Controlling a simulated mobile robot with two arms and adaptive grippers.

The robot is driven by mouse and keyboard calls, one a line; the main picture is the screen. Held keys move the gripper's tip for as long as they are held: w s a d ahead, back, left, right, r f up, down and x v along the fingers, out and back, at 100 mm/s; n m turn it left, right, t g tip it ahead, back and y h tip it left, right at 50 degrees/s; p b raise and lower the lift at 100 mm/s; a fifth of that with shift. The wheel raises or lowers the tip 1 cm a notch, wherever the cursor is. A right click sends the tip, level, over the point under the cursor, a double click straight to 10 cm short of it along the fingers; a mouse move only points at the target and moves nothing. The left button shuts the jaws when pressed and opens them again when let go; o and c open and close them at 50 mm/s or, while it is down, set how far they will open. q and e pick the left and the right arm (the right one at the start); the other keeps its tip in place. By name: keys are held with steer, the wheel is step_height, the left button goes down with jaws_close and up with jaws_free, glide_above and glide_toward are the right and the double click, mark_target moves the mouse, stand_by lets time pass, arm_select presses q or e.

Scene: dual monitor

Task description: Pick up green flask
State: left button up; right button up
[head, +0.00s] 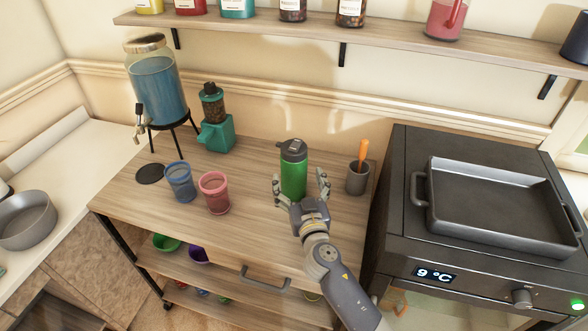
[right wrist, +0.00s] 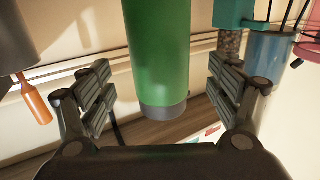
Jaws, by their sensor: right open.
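The green flask (head: 293,175) stands upright on the wooden cart, with a dark grey lid and a dark base. My right gripper (head: 301,190) is open at the flask, with one finger on its left and one on its right. In the right wrist view the flask (right wrist: 157,55) shows between the two open fingers of the gripper (right wrist: 165,95), with gaps visible on both sides. My left gripper is not in view.
A grey cup (head: 357,178) with an orange-handled tool stands close right of the flask. A pink cup (head: 214,193), blue cup (head: 180,182), teal grinder (head: 216,133) and blue drink dispenser (head: 157,90) stand left. A black oven (head: 398,215) borders the cart's right side.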

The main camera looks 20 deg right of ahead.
steer(key=w, duration=0.5)
steer(key=shift+d+f+p, duration=0.25)
steer(key=shift+f+p, duration=0.05)
steer(key=shift+p, duration=0.1)
steer(key=shift+w, duration=0.4)
steer(key=shift+c, duration=0.5)
steer(key=c, duration=1.4)
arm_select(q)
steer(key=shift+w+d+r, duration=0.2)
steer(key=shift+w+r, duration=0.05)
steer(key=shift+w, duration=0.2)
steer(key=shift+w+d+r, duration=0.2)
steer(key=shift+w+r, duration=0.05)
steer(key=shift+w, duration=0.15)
arm_select(e)
steer(key=shift+c, duration=1.3)
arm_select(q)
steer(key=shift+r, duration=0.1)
arm_select(e)
steer(key=shift+r, duration=0.2)
